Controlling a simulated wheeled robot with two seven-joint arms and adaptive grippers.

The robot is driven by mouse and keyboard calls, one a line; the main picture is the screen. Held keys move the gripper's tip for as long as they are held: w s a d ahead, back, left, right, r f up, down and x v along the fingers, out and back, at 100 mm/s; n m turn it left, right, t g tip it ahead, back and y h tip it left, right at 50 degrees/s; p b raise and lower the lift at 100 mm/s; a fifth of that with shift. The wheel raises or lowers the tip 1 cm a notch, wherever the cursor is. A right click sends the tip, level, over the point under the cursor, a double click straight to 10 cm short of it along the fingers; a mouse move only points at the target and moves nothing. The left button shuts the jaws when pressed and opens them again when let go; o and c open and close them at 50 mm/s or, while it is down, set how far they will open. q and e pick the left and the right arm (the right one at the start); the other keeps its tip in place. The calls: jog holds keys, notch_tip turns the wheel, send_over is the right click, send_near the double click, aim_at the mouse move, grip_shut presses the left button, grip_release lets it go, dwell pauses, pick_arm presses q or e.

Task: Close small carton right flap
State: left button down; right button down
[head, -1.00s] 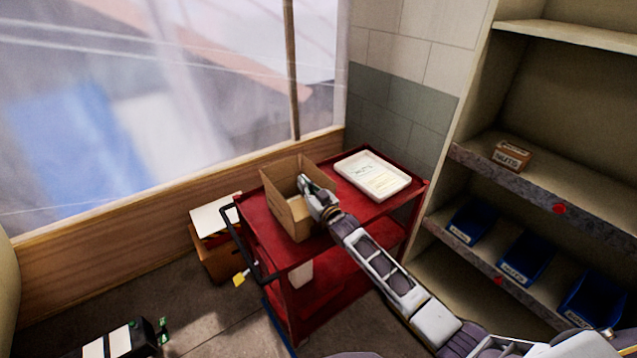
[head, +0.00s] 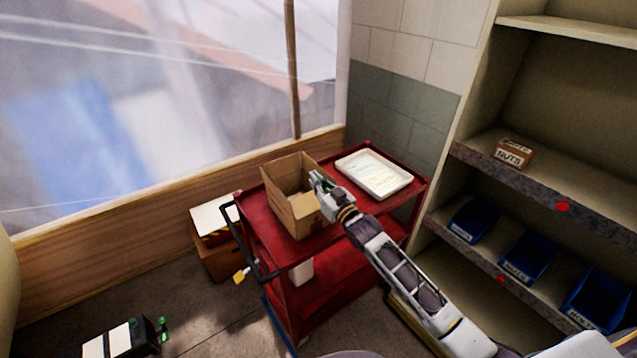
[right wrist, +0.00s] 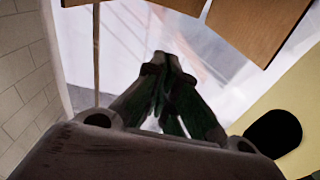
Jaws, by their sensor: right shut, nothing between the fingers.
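The small brown carton (head: 292,215) stands upright on the red cart, with its top open at least in part. A lighter flap (head: 303,199) shows at its near side. My right gripper (head: 316,181) is at the carton's right rim and hides part of that side; I cannot tell whether it touches. In the right wrist view its green fingers (right wrist: 165,68) are together and empty. Brown cardboard panels (right wrist: 258,28) show beyond them at the top. My left gripper (head: 163,329) is low at the left, far from the carton; its finger opening is too small to judge.
A white tray (head: 391,188) lies on the red cart (head: 270,222) right of the carton. A shelf unit (head: 478,172) with a nuts box (head: 513,153) and blue bins (head: 527,257) stands at the right. A window and wooden wall are behind the cart.

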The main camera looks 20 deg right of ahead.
jog(key=shift+s+d+r, duration=0.2)
jog(key=shift+s+r, duration=0.25)
jog(key=shift+s, duration=0.1)
jog(key=shift+f, duration=0.1)
